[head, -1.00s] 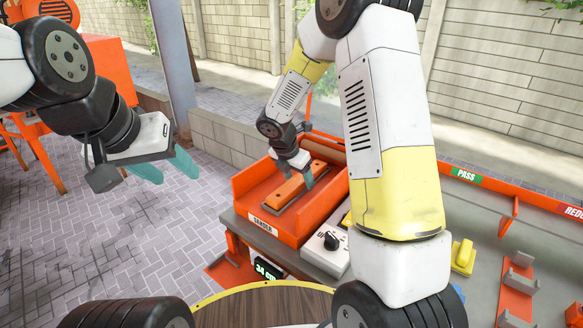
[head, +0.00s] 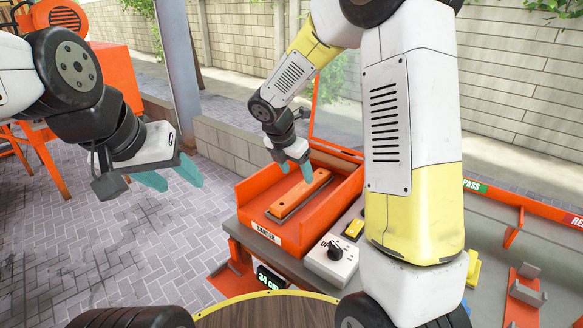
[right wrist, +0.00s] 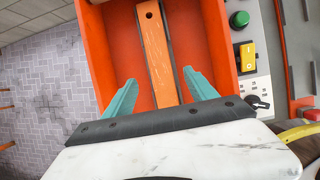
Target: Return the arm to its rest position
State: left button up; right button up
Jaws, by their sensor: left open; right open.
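My right gripper (head: 297,170) hangs over the orange sander tray (head: 243,196), with its teal fingers apart and nothing between them. An orange plank (head: 304,189) with a hole near its end lies flat in the tray, below the fingers. In the right wrist view the plank (right wrist: 157,60) runs lengthwise between the two spread fingers (right wrist: 155,95), and a gap shows on each side of it. My left gripper (head: 168,180) is open and empty over the paved ground at the left, clear of the bench.
A control box (head: 331,258) with a black knob stands beside the tray, near a yellow switch (head: 354,228). A green button (right wrist: 239,19) shows in the right wrist view. An orange rail with a PASS label (head: 474,186) and an orange fixture (head: 523,297) are at the right. A grey pole (head: 178,70) stands behind.

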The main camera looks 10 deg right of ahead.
jog(key=s+d+r+m+t+y, duration=0.1)
jog(key=s+r+m, duration=0.4)
jog(key=s+m, duration=0.3)
jog(key=s+d+r+m+t+y, duration=0.1)
jog(key=s+d+r+m+y, duration=0.1)
jog(key=s+r+m, duration=0.3)
jog(key=s+d+r+m+t+y, duration=0.1)
jog(key=s+r+m+y, duration=0.1)
jog(key=s+r+m, duration=0.4)
jog(key=s+m, duration=0.5)
jog(key=m, duration=0.2)
jog(key=shift+s+d, duration=0.2)
jog(key=shift+d, duration=0.15)
